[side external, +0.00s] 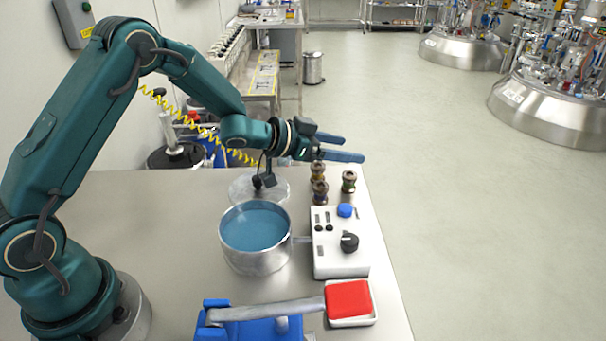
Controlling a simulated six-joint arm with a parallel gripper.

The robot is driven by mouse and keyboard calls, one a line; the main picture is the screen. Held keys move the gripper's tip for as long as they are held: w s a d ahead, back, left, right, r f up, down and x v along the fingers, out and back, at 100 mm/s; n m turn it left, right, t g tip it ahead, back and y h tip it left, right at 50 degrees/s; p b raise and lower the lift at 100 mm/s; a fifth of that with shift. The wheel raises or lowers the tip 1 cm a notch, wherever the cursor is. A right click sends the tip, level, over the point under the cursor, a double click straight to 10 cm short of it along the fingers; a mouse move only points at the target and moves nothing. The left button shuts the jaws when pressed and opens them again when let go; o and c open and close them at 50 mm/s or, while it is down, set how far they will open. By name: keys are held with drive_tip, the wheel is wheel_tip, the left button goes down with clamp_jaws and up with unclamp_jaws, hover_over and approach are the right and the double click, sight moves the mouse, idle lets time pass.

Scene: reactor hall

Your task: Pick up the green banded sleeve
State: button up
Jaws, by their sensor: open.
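The green banded sleeve (348,181) looks to be the small upright, spool-shaped piece with dark green and brassy bands near the table's right edge. Two similar, browner sleeves stand to its left, one farther back (318,172) and one nearer (320,192). My gripper (354,150) is open with nothing between its blue fingers. It points to the right, and in the picture its fingers appear just above the sleeves, apart from them. Its exact height over them is hard to tell. The fingers may hide part of the back sleeve.
A metal pot of blue liquid (258,262) stands left of a white control box (340,265) with a black knob. Behind the pot is a clear dish (238,186). A red pad (349,299) and a blue device (250,328) are in front. The table's left middle is clear.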

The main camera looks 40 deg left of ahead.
sight(350, 174)
drive_tip(key=shift+f, duration=1.9)
wheel_tip(350, 174, down, 2)
drive_tip(key=shift+f, duration=0.25)
drive_tip(key=shift+x, duration=0.8)
drive_tip(key=shift+w+d+f, duration=0.2)
drive_tip(key=shift+w+f, duration=0.05)
drive_tip(key=shift+w, duration=0.3)
clamp_jaws()
